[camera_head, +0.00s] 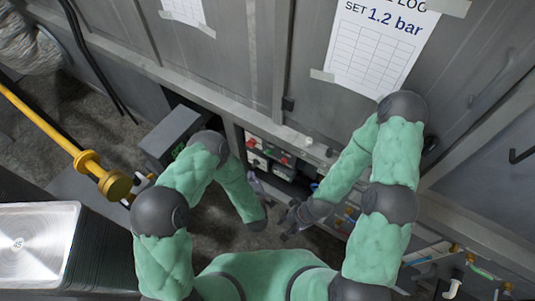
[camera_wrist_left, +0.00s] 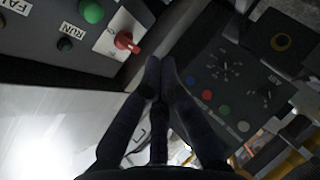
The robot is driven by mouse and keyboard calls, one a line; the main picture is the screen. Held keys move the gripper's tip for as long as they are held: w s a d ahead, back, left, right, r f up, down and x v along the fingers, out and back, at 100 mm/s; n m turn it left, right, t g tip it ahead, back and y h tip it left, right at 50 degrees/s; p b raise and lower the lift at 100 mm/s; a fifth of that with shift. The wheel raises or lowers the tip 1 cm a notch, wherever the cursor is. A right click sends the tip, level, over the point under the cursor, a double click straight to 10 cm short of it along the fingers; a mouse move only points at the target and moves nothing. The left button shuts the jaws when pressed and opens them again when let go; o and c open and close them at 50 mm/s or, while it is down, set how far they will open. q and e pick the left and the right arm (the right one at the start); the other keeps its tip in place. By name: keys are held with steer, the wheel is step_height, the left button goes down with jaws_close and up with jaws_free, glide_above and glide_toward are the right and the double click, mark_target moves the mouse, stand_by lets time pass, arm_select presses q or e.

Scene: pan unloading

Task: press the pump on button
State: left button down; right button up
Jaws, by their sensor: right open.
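In the left wrist view a grey panel carries a large green button (camera_wrist_left: 92,11), a small dark button (camera_wrist_left: 65,45) by a label reading RUN, and a red knob (camera_wrist_left: 124,41) on a white plate. A darker panel (camera_wrist_left: 215,60) beside it has a blue, a red, a green and a white button (camera_wrist_left: 243,126). I cannot read which is the pump on button. My left gripper (camera_wrist_left: 160,65) has its fingertips together, in front of the gap between the panels. It shows small in the head view (camera_head: 255,184). My right gripper (camera_head: 290,214) is open, lower and to the right.
Grey cabinets with a log sheet (camera_head: 378,45) reading 1.2 bar stand ahead. A grey box (camera_head: 172,135) stands beside my left arm. Small valves (camera_head: 455,287) line the lower right.

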mark_target(269, 153)
arm_select(q)
steer(key=w+d+b, duration=0.1)
steer(key=w+d, duration=0.4)
steer(key=w, duration=0.2)
stand_by(0.5)
steer(key=shift+d, duration=0.1)
steer(key=shift+w, duration=0.1)
stand_by(1.1)
steer(key=shift+w+d+b, duration=0.25)
steer(key=shift+w+b, duration=0.05)
steer(key=shift+b, duration=0.15)
